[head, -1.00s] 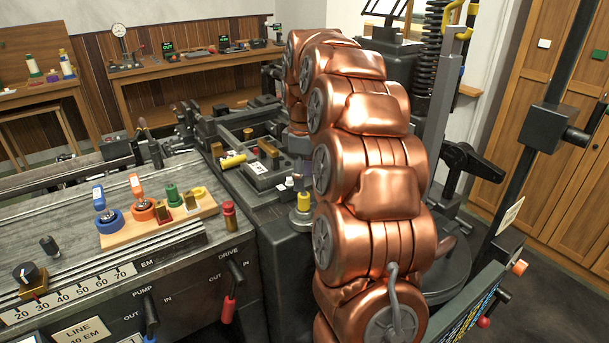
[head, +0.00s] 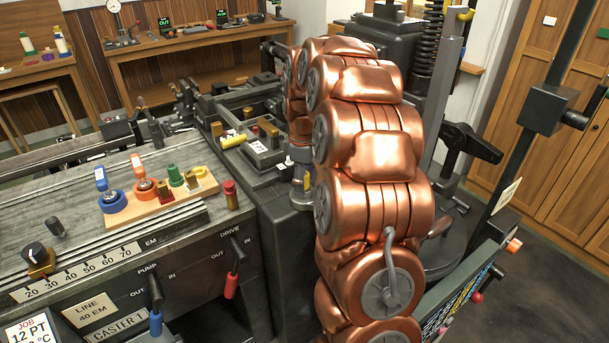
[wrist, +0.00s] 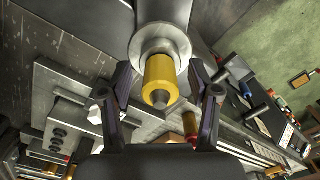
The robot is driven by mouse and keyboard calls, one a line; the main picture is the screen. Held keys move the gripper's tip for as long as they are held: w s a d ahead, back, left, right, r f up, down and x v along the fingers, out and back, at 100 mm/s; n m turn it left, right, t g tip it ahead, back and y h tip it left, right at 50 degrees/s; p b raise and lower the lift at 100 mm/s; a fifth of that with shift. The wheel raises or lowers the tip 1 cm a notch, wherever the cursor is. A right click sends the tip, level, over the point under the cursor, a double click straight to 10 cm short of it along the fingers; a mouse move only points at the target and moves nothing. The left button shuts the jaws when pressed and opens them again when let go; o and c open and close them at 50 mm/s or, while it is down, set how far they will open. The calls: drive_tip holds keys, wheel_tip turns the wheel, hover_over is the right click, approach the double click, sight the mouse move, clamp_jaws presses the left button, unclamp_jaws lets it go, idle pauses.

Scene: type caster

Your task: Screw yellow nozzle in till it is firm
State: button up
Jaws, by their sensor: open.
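The yellow nozzle (wrist: 158,78) sits in a round grey collar (wrist: 160,45) in the wrist view, with a small grey tip at its free end. My gripper (wrist: 160,88) is open, one dark finger on each side of the nozzle, with visible gaps to it. In the head view my gripper (head: 300,165) is over the nozzle's place beside the caster, and my copper arm and gripper hide most of the nozzle. Whether the nozzle is firm in the collar cannot be told.
A wooden rack (head: 150,213) with blue, orange and green-based tools stands on the caster bench at left. A yellow-ended cylinder (head: 233,141) lies on the machine behind. Levers (head: 154,300) stick out of the bench front. Floor at right is clear.

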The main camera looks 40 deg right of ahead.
clamp_jaws()
idle(0.8)
drive_tip(key=shift+c, duration=1.8)
unclamp_jaws()
